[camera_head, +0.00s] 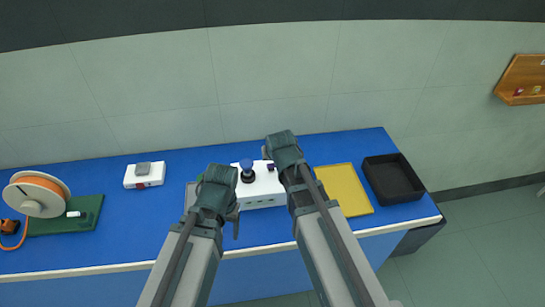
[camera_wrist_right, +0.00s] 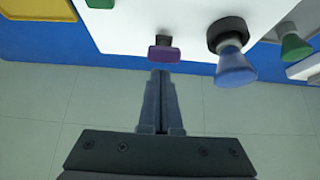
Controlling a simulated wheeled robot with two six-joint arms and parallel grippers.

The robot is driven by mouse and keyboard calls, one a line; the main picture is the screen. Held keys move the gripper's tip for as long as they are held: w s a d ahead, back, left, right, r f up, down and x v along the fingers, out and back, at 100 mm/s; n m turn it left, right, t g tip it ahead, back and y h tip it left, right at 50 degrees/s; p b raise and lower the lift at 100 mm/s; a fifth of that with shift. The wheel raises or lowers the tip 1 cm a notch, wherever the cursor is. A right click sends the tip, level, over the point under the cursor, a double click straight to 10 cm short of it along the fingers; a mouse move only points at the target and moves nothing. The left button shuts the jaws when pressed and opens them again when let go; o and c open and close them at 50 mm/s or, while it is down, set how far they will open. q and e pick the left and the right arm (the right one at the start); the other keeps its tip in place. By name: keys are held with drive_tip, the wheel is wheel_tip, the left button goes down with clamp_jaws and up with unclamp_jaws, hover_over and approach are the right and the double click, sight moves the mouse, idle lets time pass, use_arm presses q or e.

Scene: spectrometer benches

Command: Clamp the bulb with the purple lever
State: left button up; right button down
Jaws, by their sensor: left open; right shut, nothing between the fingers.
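A blue bulb (camera_head: 246,165) stands in a black socket on a white box (camera_head: 262,196) on the bench. In the right wrist view the bulb (camera_wrist_right: 235,68) and its black ring (camera_wrist_right: 227,35) are right of the purple lever (camera_wrist_right: 164,53). In the head view the lever (camera_head: 270,167) is partly hidden beside my right gripper (camera_head: 283,150). My right gripper (camera_wrist_right: 161,78) is shut and empty, its tips right at the lever's edge; contact is unclear. My left gripper (camera_head: 217,190) is open and empty, at the box's left end.
A yellow tray (camera_head: 343,190) and a black bin (camera_head: 392,178) are to the right. A small white box with a grey top (camera_head: 144,175) and an orange spool (camera_head: 38,192) on a green base (camera_head: 88,209) are left. A green knob-like part (camera_wrist_right: 295,47) is beyond the bulb.

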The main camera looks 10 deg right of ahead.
drive_tip(key=shift+r+p, duration=0.7)
drive_tip(key=shift+r, duration=0.1)
drive_tip(key=shift+w, duration=0.1)
drive_tip(key=shift+w+r+p, duration=0.3)
drive_tip(key=shift+w, duration=0.15)
drive_tip(key=p+v, duration=0.7)
drive_tip(key=v, duration=0.2)
drive_tip(key=shift+r+p, duration=0.25)
drive_tip(key=shift+p, duration=0.15)
drive_tip(key=shift+w, duration=0.1)
